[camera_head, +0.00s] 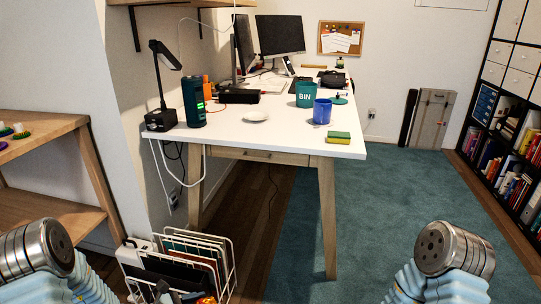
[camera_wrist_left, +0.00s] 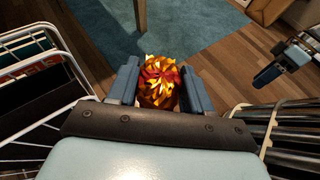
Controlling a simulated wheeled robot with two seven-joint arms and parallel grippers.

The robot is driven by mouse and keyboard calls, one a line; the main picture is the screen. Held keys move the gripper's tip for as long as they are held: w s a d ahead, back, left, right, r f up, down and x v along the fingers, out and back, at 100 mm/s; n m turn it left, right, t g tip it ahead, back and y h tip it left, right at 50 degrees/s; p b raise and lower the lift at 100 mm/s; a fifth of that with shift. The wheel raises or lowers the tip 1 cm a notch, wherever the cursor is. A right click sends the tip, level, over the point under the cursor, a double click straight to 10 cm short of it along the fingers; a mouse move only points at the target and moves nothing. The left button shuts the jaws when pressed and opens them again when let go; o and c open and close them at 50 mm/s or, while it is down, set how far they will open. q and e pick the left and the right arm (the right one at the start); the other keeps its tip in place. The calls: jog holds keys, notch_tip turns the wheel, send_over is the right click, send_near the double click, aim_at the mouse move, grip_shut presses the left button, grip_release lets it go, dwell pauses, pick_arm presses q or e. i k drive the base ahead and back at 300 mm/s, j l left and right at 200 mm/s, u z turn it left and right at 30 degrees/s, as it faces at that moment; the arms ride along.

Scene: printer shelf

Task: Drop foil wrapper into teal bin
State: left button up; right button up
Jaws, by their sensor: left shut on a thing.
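The teal bin (camera_head: 305,95), marked BIN, stands upright on the white desk in the head view. Its inside is not visible from here. The foil wrapper (camera_wrist_left: 159,82), a crumpled ball of gold, orange and red, is between the fingers of my left gripper (camera_wrist_left: 159,88) in the left wrist view. The fingers touch it on both sides, above the wooden floor and far from the bin. A dark-fingered part at the right of that view looks like my right gripper (camera_wrist_left: 268,75); its jaws are unclear.
A white wire rack (camera_head: 232,262) with files stands low in front of the desk (camera_head: 240,135). Carpet right of the desk is clear.

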aim_at(303, 105)
jog(key=i+l+u, duration=0.1)
jog(key=l+u, duration=0.2)
jog(key=u, duration=0.2)
jog(key=i+l+u, duration=0.1)
jog(key=l+u, duration=0.2)
jog(key=u, duration=0.2)
jog(key=l+u, duration=0.35)
jog(key=u, duration=0.15)
jog(key=k+l, duration=0.1)
jog(key=l, duration=2.05)
jog(key=k+l, duration=0.15)
jog(key=l, duration=0.95)
jog(key=k+l, duration=0.1)
jog(key=l, duration=0.95)
